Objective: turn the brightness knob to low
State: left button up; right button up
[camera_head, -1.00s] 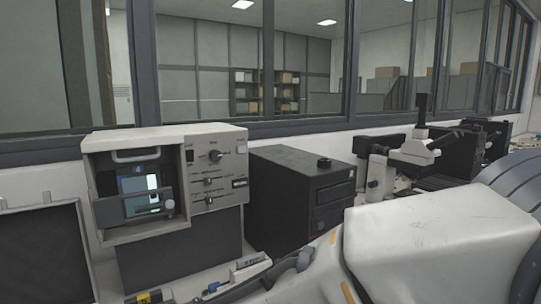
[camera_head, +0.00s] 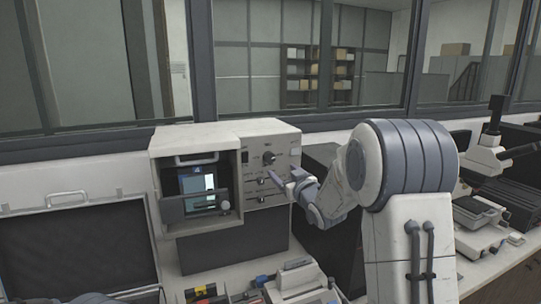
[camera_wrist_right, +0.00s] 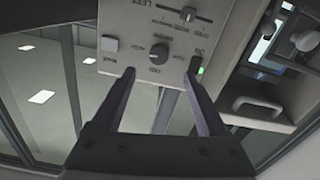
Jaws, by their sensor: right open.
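The beige machine (camera_head: 165,150) has a control panel (camera_head: 287,142) on its right side. A round dark knob (camera_head: 268,157) sits high on the panel; it also shows in the right wrist view (camera_wrist_right: 158,52). The panel print is too blurred to read in full. My right gripper (camera_wrist_right: 161,72) is open and empty, its fingertips apart on either side of the knob's line and short of it. In the head view my right gripper (camera_head: 284,179) is close to the panel's front, a little below the knob. My left gripper is not in view.
A slider (camera_wrist_right: 187,14), a pale square button (camera_wrist_right: 110,43) and a switch with a green light (camera_wrist_right: 197,66) surround the knob. A lit screen (camera_head: 197,188) is left of the panel. An open dark case (camera_head: 75,245) stands at left. A microscope (camera_head: 490,145) is at right.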

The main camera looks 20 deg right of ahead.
aim_at(271, 159)
jog(key=w+p, duration=0.1)
jog(key=w, duration=0.2)
jog(key=w+p, duration=0.2)
jog(key=w, duration=0.1)
jog(key=w+p, duration=0.1)
jog(key=w, duration=0.2)
jog(key=shift+a+r, duration=0.1)
jog(key=shift+r, duration=0.15)
jog(key=shift+w+f+p, duration=0.1)
jog(key=shift+w+p, duration=0.35)
jog(key=shift+w, duration=0.25)
